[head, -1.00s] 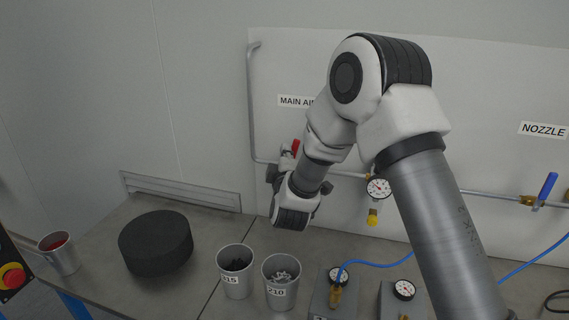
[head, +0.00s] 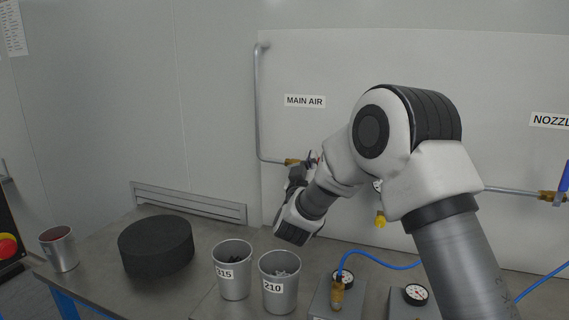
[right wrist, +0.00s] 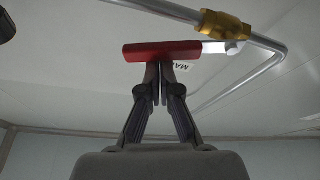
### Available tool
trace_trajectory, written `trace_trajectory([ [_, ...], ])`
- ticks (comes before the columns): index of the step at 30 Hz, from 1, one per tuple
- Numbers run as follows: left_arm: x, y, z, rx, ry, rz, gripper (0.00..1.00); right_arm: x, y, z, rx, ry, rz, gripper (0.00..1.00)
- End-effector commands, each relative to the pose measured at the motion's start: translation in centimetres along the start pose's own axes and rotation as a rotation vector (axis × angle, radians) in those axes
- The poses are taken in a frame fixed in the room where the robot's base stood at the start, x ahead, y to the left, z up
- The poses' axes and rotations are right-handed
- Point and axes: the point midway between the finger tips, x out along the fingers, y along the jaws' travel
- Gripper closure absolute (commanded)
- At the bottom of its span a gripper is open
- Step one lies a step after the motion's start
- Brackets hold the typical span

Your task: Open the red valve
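The red valve handle (right wrist: 160,51) lies across the right wrist view, with a pale lever arm leading right to a brass valve body (right wrist: 225,24) on the pipe. My right gripper (right wrist: 160,72) has its two fingers close together, their tips right at the handle's near edge. They seem to touch it; I cannot tell for sure, and the handle is not clearly between them. In the head view my right gripper (head: 298,176) is by the pipe below the MAIN AIR label (head: 305,100), and the arm hides most of the valve. My left gripper is out of view.
Cups marked 315 (head: 233,278) and 210 (head: 279,292) stand on the table below my arm. A black round block (head: 156,246) and a metal cup (head: 60,250) are to the left. Gauge boxes (head: 334,300) with blue hoses stand right. A blue-handled valve (head: 563,178) is far right.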

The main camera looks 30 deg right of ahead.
Motion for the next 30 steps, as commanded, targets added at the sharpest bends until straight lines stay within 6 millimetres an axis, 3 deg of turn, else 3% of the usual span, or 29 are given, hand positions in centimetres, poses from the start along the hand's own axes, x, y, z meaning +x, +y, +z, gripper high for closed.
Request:
trace_trajectory([
  [1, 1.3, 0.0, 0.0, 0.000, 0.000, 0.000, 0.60, -0.3, -0.2, 0.9, 0.038, 0.000, 0.014, 1.00],
  [9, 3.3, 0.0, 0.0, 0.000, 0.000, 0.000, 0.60, -0.7, 0.1, 1.9, 0.225, -0.001, 0.078, 1.00],
  [30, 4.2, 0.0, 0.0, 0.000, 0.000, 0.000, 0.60, -0.9, 0.2, 2.5, 0.220, -0.004, 0.077, 1.00],
])
